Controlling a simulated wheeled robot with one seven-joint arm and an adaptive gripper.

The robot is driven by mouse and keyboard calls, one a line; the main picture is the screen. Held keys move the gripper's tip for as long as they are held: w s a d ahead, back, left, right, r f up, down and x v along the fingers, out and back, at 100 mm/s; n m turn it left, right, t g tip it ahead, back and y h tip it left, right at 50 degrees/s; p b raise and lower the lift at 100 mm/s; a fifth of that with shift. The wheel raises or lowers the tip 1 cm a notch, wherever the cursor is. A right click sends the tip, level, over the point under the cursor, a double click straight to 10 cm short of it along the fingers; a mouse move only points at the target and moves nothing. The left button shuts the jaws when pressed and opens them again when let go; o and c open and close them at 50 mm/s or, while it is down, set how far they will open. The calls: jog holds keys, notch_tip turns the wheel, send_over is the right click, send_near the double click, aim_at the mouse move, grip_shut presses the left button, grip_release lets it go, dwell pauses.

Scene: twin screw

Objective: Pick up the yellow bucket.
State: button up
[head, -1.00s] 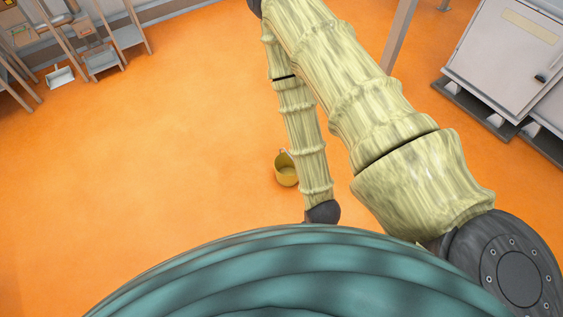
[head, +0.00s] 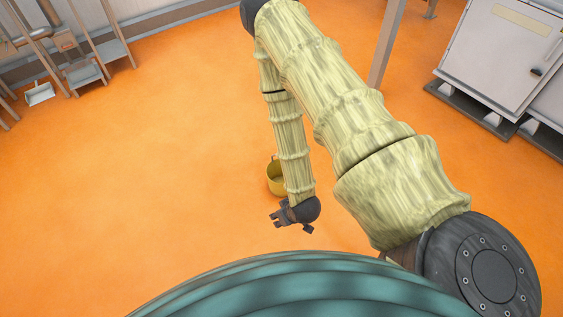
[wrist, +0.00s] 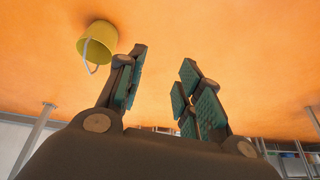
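The yellow bucket (head: 272,181) stands on the orange floor in the head view, partly hidden behind my forearm. My gripper (head: 289,221) is nearer to my body than the bucket, just below it in that picture. In the wrist view the bucket (wrist: 99,42) is at the upper left with its pale handle hanging at its side.
The orange floor (head: 150,170) around the bucket is bare. Grey cabinets (head: 497,55) stand on dark pallets at the upper right, with a grey post (head: 387,45) beside them. A dustpan (head: 39,93) and racks are along the wall at the upper left.

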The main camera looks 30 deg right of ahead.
jog(key=w+d+f+n+t+b, duration=0.3)
jog(key=w+d+f+t+b, duration=1)
jog(key=w+d+f+b, duration=1.85)
jog(key=shift+y, duration=0.3)
jog(key=shift+s+a+r+b, duration=0.25)
jog(key=shift+a+r+b, duration=0.8)
jog(key=shift+b, duration=0.45)
jog(key=shift+s+a+r+b, duration=0.3)
jog(key=shift+a+r+b, duration=0.75)
jog(key=shift+b, duration=0.5)
jog(key=shift+s+a+r+b, duration=0.25)
jog(key=shift+a+r+b, duration=0.8)
jog(key=shift+b, duration=0.45)
jog(key=shift+w+a+f+b, duration=0.2)
jog(key=shift+w+f+b, duration=0.05)
jog(key=shift+w+b, duration=0.2)
jog(key=shift+w+a+f+b, duration=0.15)
jog(key=shift+w+f+b, duration=0.1)
jog(key=shift+w+b, duration=0.2)
jog(key=w, duration=0.1)
jog(key=w+b, duration=0.1)
jog(key=b, duration=0.1)
jog(key=shift+w+a+f, duration=0.15)
jog(key=shift+w+a, duration=0.1)
jog(key=shift+w, duration=0.45)
